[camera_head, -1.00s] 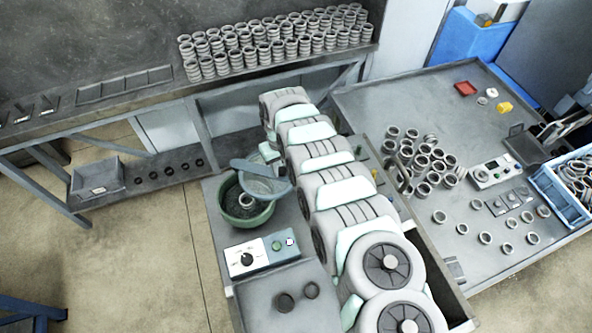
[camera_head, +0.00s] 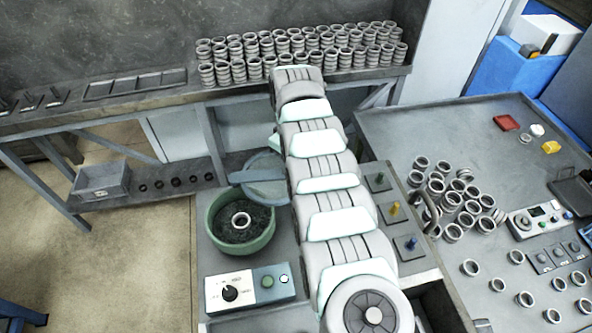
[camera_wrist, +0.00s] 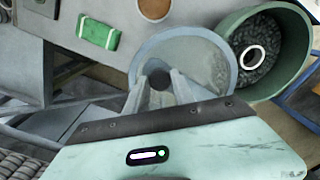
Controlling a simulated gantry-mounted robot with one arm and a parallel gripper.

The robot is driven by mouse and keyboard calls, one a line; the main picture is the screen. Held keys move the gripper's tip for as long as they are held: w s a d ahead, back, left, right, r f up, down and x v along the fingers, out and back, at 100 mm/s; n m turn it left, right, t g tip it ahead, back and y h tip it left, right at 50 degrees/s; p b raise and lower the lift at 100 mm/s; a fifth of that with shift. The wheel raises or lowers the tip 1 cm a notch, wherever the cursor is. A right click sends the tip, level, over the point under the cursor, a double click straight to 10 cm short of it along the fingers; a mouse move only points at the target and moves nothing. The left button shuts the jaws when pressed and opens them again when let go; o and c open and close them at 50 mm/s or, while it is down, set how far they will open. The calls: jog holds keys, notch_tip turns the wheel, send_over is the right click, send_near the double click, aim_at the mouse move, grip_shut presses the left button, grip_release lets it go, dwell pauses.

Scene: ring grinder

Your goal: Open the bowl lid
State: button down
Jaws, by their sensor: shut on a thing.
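The green bowl (camera_head: 213,222) stands on the grey machine top, left of my arm. Its top is uncovered, showing dark grit and one pale metal ring (camera_head: 241,220). The round translucent grey-blue lid (camera_head: 264,168) is behind and right of the bowl, partly hidden by my arm. In the wrist view the lid (camera_wrist: 212,62) lies beside the bowl (camera_wrist: 303,62), their rims close together. My gripper (camera_wrist: 160,84) is shut on the lid, its fingers either side of a dark round part near the lid's edge. In the head view my arm hides the gripper.
A control box (camera_head: 250,288) with a dial stands in front of the bowl. Stacked rings (camera_head: 300,55) line the back bench. Coloured switches (camera_head: 395,210) sit right of my arm. The right table (camera_head: 440,125) holds loose rings and a control panel.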

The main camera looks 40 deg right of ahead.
jog(key=shift+w+d+b, duration=0.15)
jog(key=shift+w+b, duration=0.1)
jog(key=shift+b, duration=0.3)
jog(key=c, duration=1.1)
grip_release()
jog(key=shift+o, duration=0.2)
notch_tip(320, 180, up, 11)
jog(key=p, duration=0.4)
jog(key=shift+f, duration=0.15)
